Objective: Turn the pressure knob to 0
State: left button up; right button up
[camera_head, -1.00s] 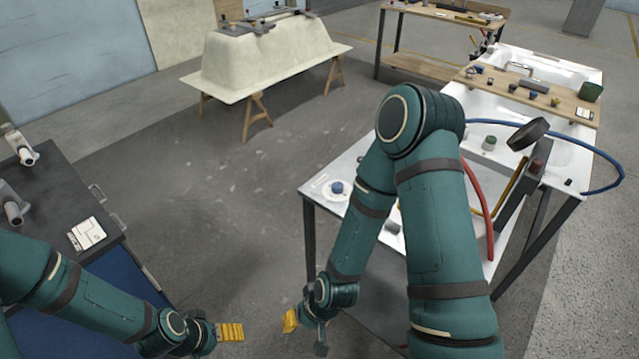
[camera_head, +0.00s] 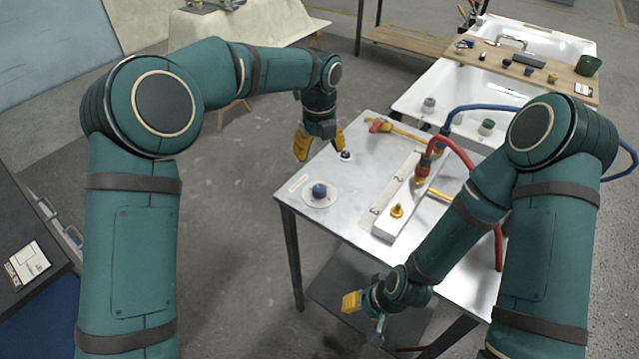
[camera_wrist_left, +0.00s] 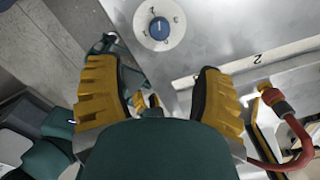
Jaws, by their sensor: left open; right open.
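The pressure knob is a blue knob (camera_head: 319,190) on a round white dial at the near left corner of the metal table (camera_head: 290,186). In the left wrist view the blue knob (camera_wrist_left: 159,28) shows at the top, with a light pointer line and dark marks around it on the dial; the marks are too small to read surely. My left gripper (camera_head: 320,146) is open and empty, above the table's far left edge, beyond the knob and not touching it. Its yellow fingers (camera_wrist_left: 160,95) stand wide apart. My right gripper (camera_head: 365,318) is open and empty, low before the table's front edge.
A white block with a yellow fitting (camera_head: 397,211), a red hose (camera_head: 462,160) and a yellow-handled tool (camera_head: 405,133) lie to the right of the knob. A small black-and-white part (camera_head: 346,156) stands near the left gripper. White tubs (camera_head: 425,88) stand behind.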

aim_at(319, 188)
pick_arm(q)
notch_tip(319, 188, down, 14)
jog(key=b, duration=0.2)
jog(key=shift+r+b, duration=0.2)
jog(key=shift+b, duration=0.15)
grip_shut()
